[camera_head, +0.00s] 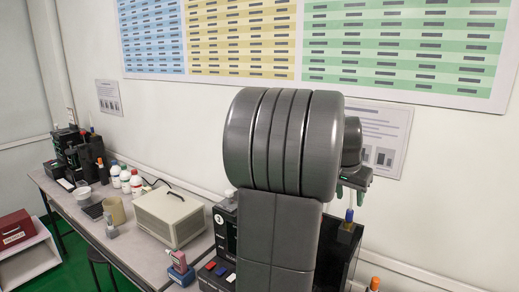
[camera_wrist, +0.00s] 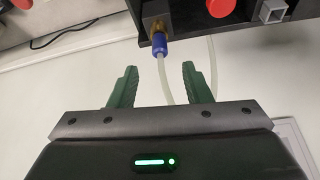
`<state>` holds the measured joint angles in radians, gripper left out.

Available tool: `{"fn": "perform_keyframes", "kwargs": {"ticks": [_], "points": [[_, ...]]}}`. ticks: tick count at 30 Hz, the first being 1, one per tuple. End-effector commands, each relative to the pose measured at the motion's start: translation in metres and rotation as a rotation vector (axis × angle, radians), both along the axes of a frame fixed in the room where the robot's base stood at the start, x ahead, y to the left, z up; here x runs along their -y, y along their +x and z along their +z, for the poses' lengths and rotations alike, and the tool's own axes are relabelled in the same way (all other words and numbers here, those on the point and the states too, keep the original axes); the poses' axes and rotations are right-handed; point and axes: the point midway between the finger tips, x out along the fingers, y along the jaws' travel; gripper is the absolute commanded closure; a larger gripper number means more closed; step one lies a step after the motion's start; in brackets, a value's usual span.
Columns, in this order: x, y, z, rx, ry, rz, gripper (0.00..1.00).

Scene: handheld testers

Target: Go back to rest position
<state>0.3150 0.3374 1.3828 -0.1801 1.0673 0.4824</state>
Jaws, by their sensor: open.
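My gripper (camera_wrist: 161,82) shows in the wrist view with its two green fingers wide apart. No object is clamped between them. A pale thin tube (camera_wrist: 163,80) runs from a blue-collared brass fitting (camera_wrist: 159,44) and passes through or behind the gap, apart from both fingers; its depth is unclear. In the head view my gripper (camera_head: 351,190) is small, right of my large grey arm, just above the blue fitting (camera_head: 349,215) on a black device (camera_head: 344,250). My arm hides part of the device and bench.
A long bench (camera_head: 125,235) runs left with a beige box (camera_head: 170,217), white bottles (camera_head: 125,180), a beige mug (camera_head: 115,210) and a handheld tester (camera_head: 180,268). A red box (camera_head: 15,229) sits lower left. The wrist view shows a red part (camera_wrist: 221,7).

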Motion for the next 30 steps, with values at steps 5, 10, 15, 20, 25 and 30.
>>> {"fn": "perform_keyframes", "kwargs": {"ticks": [5,10,15,20,25,30], "points": [[0.009,0.010,-0.033,-0.004,0.001,-0.001,0.56],[0.016,0.017,-0.058,-0.003,0.001,0.001,0.56],[0.019,0.020,-0.059,0.002,-0.001,0.000,0.56],[0.018,0.020,-0.058,0.001,0.000,0.000,0.56],[0.018,0.020,-0.058,0.001,0.000,0.000,0.56],[0.018,0.020,-0.059,0.001,0.000,0.000,0.56]]}}
